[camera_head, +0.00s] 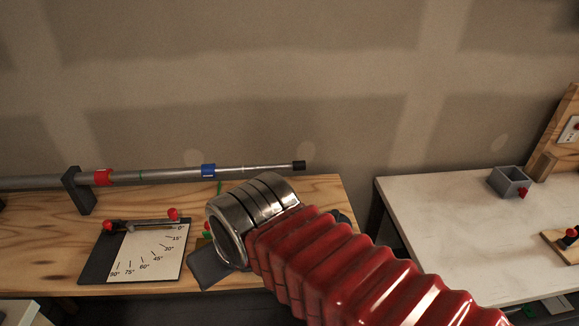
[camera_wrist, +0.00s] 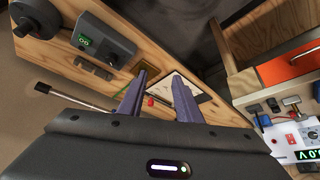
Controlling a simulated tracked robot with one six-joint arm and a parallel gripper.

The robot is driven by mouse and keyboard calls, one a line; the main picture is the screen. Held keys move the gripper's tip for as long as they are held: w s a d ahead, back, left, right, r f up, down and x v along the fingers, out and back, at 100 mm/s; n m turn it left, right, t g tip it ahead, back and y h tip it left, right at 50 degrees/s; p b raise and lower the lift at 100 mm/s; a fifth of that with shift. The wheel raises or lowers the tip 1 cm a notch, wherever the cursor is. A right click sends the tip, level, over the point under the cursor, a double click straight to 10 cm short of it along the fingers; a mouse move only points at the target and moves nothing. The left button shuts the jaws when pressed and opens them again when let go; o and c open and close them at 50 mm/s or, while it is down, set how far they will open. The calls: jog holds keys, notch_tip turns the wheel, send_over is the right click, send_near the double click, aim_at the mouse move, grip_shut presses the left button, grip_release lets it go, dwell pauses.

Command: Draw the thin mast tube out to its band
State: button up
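The grey telescopic mast lies level above the wooden bench in the head view. Its thin tube (camera_head: 250,168) juts right from the blue collar (camera_head: 208,170) and ends in a black tip (camera_head: 298,166). A green band (camera_head: 140,177) shows on the thicker section, between the red collar (camera_head: 103,177) and the blue one; I cannot make out a band on the thin tube. In the wrist view the thin tube (camera_wrist: 75,98) and black tip (camera_wrist: 42,87) lie left of my gripper (camera_wrist: 160,80), whose fingers are apart with nothing between them. In the head view my arm mostly hides the gripper.
A black bracket (camera_head: 80,190) carries the mast. An angle board (camera_head: 150,250) with a red-knobbed lever lies in front. A white table (camera_head: 440,215) with a grey box (camera_head: 510,181) stands right, across a gap.

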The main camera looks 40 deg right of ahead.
jog(key=shift+o, duration=0.5)
jog(key=shift+o, duration=1)
jog(key=shift+w+r, duration=0.1)
jog(key=shift+w, duration=0.1)
jog(key=w+d+r+m+g+y, duration=0.2)
jog(key=w+d+m+g+y, duration=0.3)
jog(key=w+m, duration=0.6)
jog(key=w+d+f+m+t+y, duration=0.2)
jog(key=w+d+m+y, duration=0.2)
jog(key=w+d, duration=0.8)
jog(key=s+d+f+m+t+y, duration=0.1)
jog(key=d+f+m+t+y, duration=0.1)
jog(key=d, duration=0.8)
jog(key=s+d+f+m+t+y, duration=0.2)
jog(key=d+f, duration=0.3)
jog(key=d, duration=0.4)
jog(key=s+d+f+m+t+y, duration=0.1)
jog(key=s+d+f+m+t, duration=0.1)
jog(key=d, duration=0.8)
jog(key=shift+s+d+f+m+t+y, duration=0.25)
jog(key=shift+d+f+m+t+y, duration=0.15)
jog(key=shift+f+m+t, duration=0.45)
jog(key=shift+w+a+r, duration=0.1)
jog(key=shift+a, duration=0.05)
